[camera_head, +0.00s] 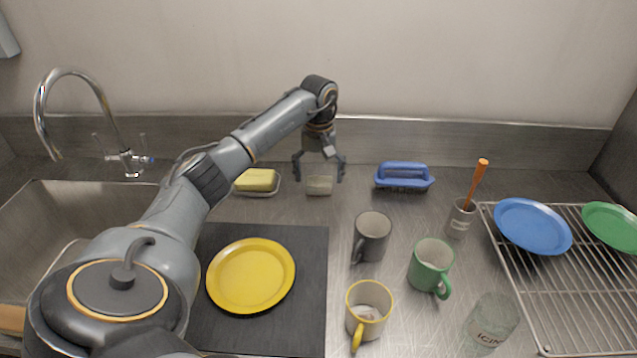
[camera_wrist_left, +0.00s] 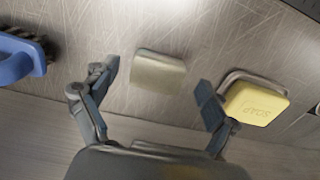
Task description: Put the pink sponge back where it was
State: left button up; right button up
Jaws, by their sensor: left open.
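My left gripper (camera_head: 319,172) is open near the back of the steel counter, with its fingers pointing down. A small pale grey-beige block (camera_head: 319,186) lies on the counter just under and in front of its fingers. In the left wrist view the block (camera_wrist_left: 158,72) shows between the two spread fingers (camera_wrist_left: 155,88), with gaps on both sides. I see nothing clearly pink, so I cannot tell whether this block is the sponge. My right gripper is not in view.
Yellow soap (camera_head: 256,180) sits in a dish left of the gripper; a blue brush (camera_head: 404,176) lies right. In front are a grey mug (camera_head: 371,238), green mug (camera_head: 431,266), yellow mug (camera_head: 369,309) and yellow plate (camera_head: 251,275). A dish rack (camera_head: 560,300) stands right.

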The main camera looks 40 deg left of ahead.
aim_at(319, 184)
pick_arm(q)
notch_tip(319, 184, up, 10)
jog(key=b, duration=0.1)
jog(key=shift+f, duration=0.15)
jog(key=shift+f, duration=0.1)
